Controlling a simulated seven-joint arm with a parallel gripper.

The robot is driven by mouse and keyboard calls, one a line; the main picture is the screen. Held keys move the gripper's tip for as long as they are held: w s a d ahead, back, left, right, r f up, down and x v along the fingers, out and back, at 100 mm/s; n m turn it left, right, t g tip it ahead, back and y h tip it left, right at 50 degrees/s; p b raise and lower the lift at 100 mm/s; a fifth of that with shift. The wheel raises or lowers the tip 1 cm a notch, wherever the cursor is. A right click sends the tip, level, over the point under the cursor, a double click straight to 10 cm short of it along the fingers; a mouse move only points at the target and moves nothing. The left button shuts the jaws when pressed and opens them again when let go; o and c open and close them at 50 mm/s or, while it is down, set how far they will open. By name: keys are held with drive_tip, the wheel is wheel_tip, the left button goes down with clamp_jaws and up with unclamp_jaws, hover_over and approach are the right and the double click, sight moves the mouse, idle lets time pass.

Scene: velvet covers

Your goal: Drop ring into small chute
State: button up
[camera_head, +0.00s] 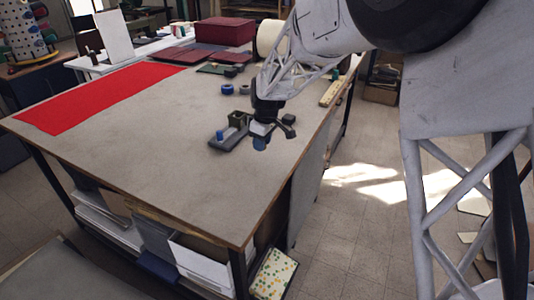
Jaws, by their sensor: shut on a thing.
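My gripper (262,135) is low over the near right part of the table, shut on a small dark blue piece, the ring (260,144). The ring's hole cannot be made out at this size. Just left of my gripper is a small dark fixture (226,143) with a flat base, a short blue upright part (220,135) and a dark olive, square-topped box (237,118). The box looks like the small chute, though its opening is hard to make out. The gripper partly covers the fixture's right side. The ring appears apart from the box, to its right and nearer the camera.
Two blue round pieces (227,88) lie farther back. Small dark blocks (231,71), dark red boxes (225,32) and a cream roll (270,38) stand behind them. A red cloth (110,95) covers the left side. The table's front left (150,160) is clear.

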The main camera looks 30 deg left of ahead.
drive_tip(key=w+a+r, duration=0.3)
drive_tip(key=w+a, duration=0.4)
drive_tip(key=a, duration=0.2)
drive_tip(key=w+a+r+m, duration=0.1)
drive_tip(key=w+a+r, duration=0.2)
drive_tip(key=w+a, duration=0.5)
drive_tip(key=shift+w+a+r, duration=0.2)
drive_tip(key=shift+w+a, duration=0.05)
drive_tip(key=shift+a, duration=0.8)
drive_tip(key=shift+f, duration=0.1)
drive_tip(key=shift+f, duration=2.6)
drive_tip(key=o, duration=1)
drive_tip(key=shift+c, duration=0.2)
